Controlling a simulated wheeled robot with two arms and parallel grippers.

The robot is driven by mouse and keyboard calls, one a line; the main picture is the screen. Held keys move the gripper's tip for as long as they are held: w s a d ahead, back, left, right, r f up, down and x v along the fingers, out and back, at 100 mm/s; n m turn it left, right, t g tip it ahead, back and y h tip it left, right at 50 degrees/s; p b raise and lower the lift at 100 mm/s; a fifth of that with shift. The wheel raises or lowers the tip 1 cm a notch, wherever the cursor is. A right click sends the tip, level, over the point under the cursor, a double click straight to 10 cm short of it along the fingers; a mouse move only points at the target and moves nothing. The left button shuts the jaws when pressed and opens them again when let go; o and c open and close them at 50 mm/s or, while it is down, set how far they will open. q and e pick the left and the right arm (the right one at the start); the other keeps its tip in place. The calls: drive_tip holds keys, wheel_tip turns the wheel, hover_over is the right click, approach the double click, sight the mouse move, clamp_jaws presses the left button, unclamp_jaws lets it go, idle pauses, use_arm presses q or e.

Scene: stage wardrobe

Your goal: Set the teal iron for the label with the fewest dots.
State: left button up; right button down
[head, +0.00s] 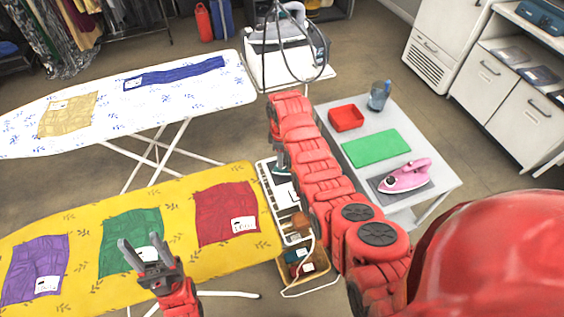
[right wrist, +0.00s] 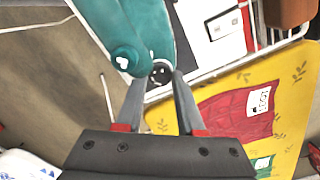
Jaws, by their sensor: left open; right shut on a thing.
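The teal iron (right wrist: 152,22) fills the top of the right wrist view, with a dark round dial (right wrist: 161,74) and a white mark beside it. My right gripper (right wrist: 158,84) has its fingertips on either side of this dial and is shut on it. In the head view the iron (head: 281,158) shows only partly beside my right arm, which hides that gripper. Labelled cloths lie on the boards: purple (head: 36,262), green (head: 120,226), red (head: 213,208), tan (head: 68,117) and blue (head: 175,74). The label dots are too small to count. My left gripper (head: 144,244) is open over the green cloth.
The yellow ironing board (head: 187,266) is at front left, the white one (head: 215,98) behind it. A wire rack (head: 264,190) stands under my right arm. A side table (head: 436,160) holds a pink iron (head: 408,176), green mat (head: 376,149), red tray (head: 345,118) and cup (head: 378,97).

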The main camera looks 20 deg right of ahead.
drive_tip(key=shift+f+m+b, duration=0.1)
drive_tip(key=shift+m+b, duration=1.1)
drive_tip(key=shift+m, duration=0.3)
drive_tip(key=c, duration=0.5)
unclamp_jaws()
drive_tip(key=shift+r, duration=0.3)
wheel_tip(320, 180, up, 2)
drive_tip(key=shift+w+r+b, duration=0.1)
drive_tip(key=shift+r+b, duration=0.1)
drive_tip(key=shift+b, duration=0.35)
drive_tip(key=shift+r+p, duration=6.3)
drive_tip(key=shift+r, duration=1)
